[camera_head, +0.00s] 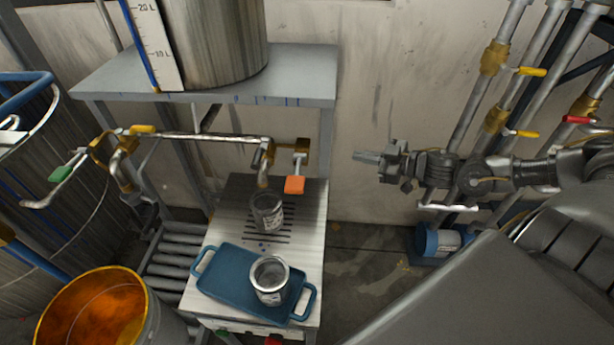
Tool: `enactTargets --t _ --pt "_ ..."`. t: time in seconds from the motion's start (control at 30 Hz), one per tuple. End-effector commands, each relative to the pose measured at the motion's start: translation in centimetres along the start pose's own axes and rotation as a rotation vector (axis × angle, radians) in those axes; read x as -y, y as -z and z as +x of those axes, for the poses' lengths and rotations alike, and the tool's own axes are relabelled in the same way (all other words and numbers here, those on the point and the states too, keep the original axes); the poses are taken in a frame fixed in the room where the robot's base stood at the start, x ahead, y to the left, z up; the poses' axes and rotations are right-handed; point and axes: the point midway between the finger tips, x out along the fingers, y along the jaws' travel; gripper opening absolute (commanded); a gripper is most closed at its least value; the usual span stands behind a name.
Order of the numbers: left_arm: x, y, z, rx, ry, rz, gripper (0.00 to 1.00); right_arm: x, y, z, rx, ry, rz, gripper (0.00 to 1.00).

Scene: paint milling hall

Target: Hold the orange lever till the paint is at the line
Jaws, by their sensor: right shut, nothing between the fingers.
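The orange lever (295,185) hangs from the brass valve at the right end of a horizontal pipe, above a small metal stand. A spout (264,165) points down beside it. A metal can (267,212) stands upright on the slotted drain under the spout. Its paint level and any line cannot be made out. A second can (270,280) stands on a blue tray (222,277) nearer to me. My right gripper (368,157) is shut and empty, to the right of the lever and apart from it, pointing left. My left gripper is not in view.
A large metal tank (215,40) with a litre scale (155,45) stands on the grey shelf (300,70). An orange-stained bucket (140,320) is at lower left. Pipes with yellow levers (531,72) run up the right wall. Open space lies between the lever and my right gripper.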

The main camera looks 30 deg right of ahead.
Motion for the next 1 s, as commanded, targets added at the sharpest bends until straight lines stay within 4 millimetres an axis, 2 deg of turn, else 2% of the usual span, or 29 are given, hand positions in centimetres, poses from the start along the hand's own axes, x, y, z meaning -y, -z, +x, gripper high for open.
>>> enactTargets --t 0.03,0.1,0.2,0.3,0.5,0.83,1.0 --pt "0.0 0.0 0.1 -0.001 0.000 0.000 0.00 1.9 3.0 -0.5 -0.015 0.080 0.006 0.00" --pt "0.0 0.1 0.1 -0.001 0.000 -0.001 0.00 4.3 6.3 -1.1 -0.030 0.170 0.034 0.00" --pt "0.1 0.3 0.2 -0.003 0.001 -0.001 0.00 7.2 9.6 -2.2 -0.034 0.270 0.073 0.00" --pt "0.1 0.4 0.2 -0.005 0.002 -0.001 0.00 9.3 11.6 -3.0 -0.031 0.335 0.103 0.00" --pt "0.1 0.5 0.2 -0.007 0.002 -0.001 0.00 10.7 12.9 -3.7 -0.025 0.378 0.128 0.00" --pt "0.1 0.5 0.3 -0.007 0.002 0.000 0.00 10.7 12.9 -3.5 -0.026 0.377 0.127 0.00" --pt "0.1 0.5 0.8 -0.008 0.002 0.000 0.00 11.1 12.7 -2.8 -0.026 0.380 0.129 0.00"
